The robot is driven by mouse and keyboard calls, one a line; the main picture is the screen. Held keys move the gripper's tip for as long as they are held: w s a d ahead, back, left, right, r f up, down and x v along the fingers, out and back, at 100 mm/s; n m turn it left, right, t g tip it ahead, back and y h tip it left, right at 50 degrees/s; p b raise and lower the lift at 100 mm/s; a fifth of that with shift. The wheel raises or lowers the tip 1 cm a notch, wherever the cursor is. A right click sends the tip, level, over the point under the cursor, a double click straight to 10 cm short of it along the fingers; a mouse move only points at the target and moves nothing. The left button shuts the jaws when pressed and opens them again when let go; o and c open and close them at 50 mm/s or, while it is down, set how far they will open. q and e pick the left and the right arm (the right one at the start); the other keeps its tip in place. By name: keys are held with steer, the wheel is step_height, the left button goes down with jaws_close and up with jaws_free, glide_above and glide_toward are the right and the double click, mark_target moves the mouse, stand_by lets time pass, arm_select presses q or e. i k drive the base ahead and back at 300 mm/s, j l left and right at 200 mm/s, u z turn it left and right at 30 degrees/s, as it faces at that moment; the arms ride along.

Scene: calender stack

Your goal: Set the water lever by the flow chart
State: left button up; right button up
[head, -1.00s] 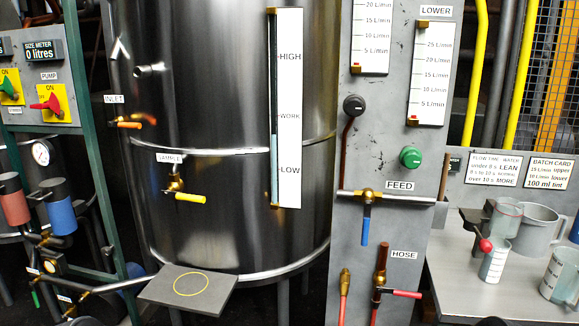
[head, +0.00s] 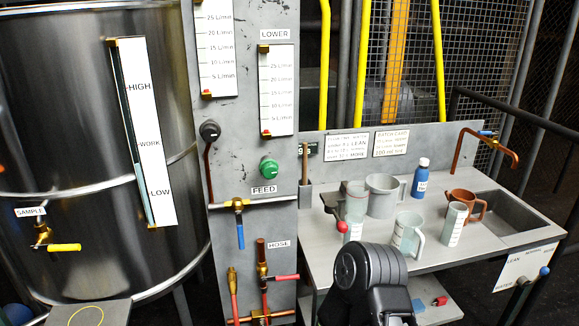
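The flow chart (head: 347,146) is a small white card on the back panel of the bench, headed FLOW TIME and WATER, with lines reading LEAN and MORE. A white plate (head: 523,266) with the word LEAN and other small lettering hangs at the bench's right front corner. A blue-ended lever (head: 545,271) lies against this plate; its exact setting is too small to tell. A black part of my arm rises at the bottom centre, in front of the bench. Neither gripper shows in the head view.
The bench (head: 460,255) holds a grey jug (head: 382,195), clear measuring cups (head: 407,232), a brown jug (head: 467,204), a blue bottle (head: 421,178) and a sink (head: 513,213) with a copper tap (head: 490,142). A blue FEED lever (head: 240,235) hangs on the grey panel.

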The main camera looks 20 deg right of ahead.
mark_target(544, 270)
steer(key=l+z, duration=0.1)
steer(key=z, duration=2.3)
steer(key=l+u, duration=0.1)
steer(key=u, duration=1.2)
steer(key=l+u, duration=0.35)
steer(key=l, duration=0.45)
steer(key=l+u, duration=0.35)
steer(key=l, duration=0.45)
